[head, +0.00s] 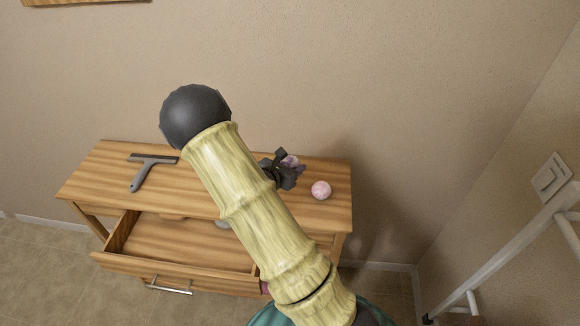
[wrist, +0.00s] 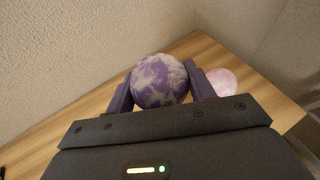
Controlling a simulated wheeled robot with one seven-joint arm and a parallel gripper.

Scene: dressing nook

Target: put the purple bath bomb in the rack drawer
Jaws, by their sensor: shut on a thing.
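The purple bath bomb (wrist: 160,80) is a marbled purple and white ball between the two fingers of my gripper (wrist: 160,88) in the wrist view. My gripper is shut on it. In the head view my gripper (head: 289,167) is over the right half of the wooden rack top (head: 115,165), and only a little of the ball shows there.
A pink and white ball (head: 321,190) sits on the rack top just right of my gripper; it also shows in the wrist view (wrist: 222,82). A grey squeegee (head: 150,170) lies on the left of the top. A wall stands behind, and a white rail (head: 500,248) is at right.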

